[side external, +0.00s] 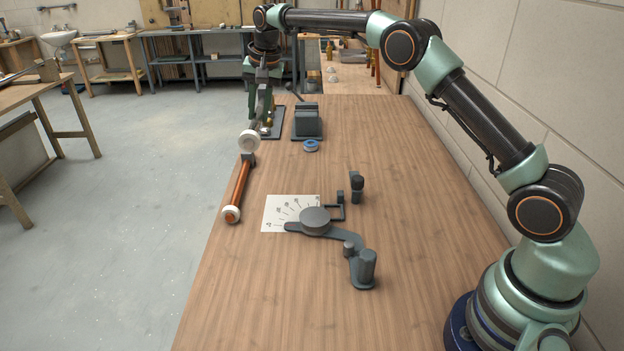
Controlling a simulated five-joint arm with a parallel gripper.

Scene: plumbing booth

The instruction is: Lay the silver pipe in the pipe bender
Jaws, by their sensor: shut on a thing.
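The silver pipe (260,100) is in my gripper (262,84) at the far left of the table. It is seen nearly end-on, with a white cap on its near end, and appears raised above the table. My gripper is shut on it; the fingertips are small and partly hidden. The pipe bender (315,221) stands nearer the camera, right of the pipe, with a round grey former, a lever arm and upright posts. No pipe lies in it. My gripper is well behind the bender and to its left.
A copper pipe (239,190) with a white cap lies along the table's left edge. An angle sheet (278,211) lies beside the bender. A grey vise (307,121) and a blue roll (311,145) stand behind it. The table's front is clear; a wall borders its right.

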